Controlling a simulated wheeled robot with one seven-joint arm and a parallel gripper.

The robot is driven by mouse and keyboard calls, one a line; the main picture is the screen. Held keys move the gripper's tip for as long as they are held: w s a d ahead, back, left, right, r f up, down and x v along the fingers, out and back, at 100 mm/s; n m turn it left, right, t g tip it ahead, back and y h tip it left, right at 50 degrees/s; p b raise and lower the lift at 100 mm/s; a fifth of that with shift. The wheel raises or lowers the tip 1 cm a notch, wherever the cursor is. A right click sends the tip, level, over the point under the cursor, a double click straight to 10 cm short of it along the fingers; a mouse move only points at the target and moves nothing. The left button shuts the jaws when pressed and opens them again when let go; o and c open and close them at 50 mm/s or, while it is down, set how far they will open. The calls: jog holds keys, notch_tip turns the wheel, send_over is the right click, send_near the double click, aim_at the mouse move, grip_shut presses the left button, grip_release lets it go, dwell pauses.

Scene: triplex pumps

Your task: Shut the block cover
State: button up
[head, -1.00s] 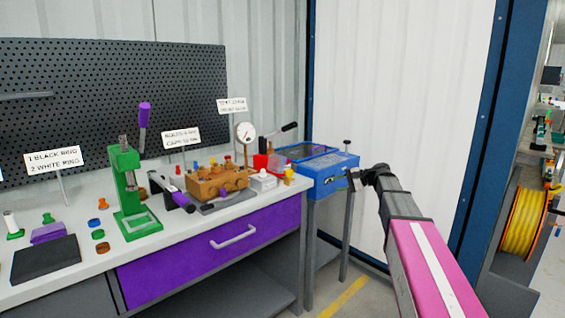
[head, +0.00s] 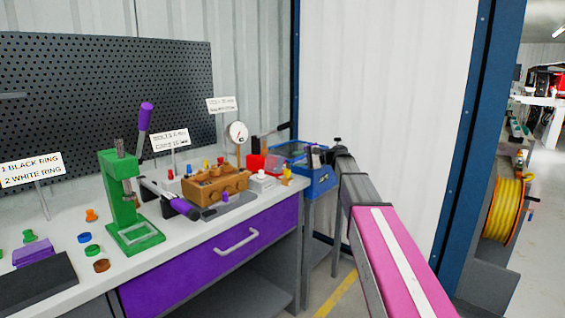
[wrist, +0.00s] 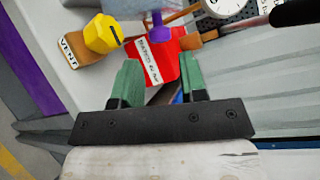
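The orange-brown block (head: 232,184) sits on a dark plate on the bench, with several small coloured parts on and around it. Its cover cannot be told apart for certain at this size. My gripper (wrist: 160,78) shows in the wrist view with its two green fingers apart and nothing visibly held between them. Beyond the fingertips is a red part (wrist: 168,45) with a white label; whether the fingers touch it cannot be told. In the head view my arm reaches toward the blue box at the bench's right end, and my fingers are not discernible there.
A blue box (head: 318,184) stands right of the bench. A round gauge (head: 237,132) rises behind the block. A green press (head: 122,205) stands to its left. The wrist view shows a yellow knob (wrist: 102,34) beside a VENT tag (wrist: 72,50).

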jog(key=shift+w+a+f, duration=0.1)
jog(key=shift+a+f, duration=0.05)
jog(key=shift+a, duration=0.9)
jog(key=shift+w+a+f, duration=0.1)
jog(key=shift+a+f, duration=0.05)
jog(key=shift+a, duration=0.85)
jog(key=shift+w+a+f, duration=0.1)
jog(key=shift+a+f, duration=0.05)
jog(key=shift+a, duration=0.9)
grip_shut()
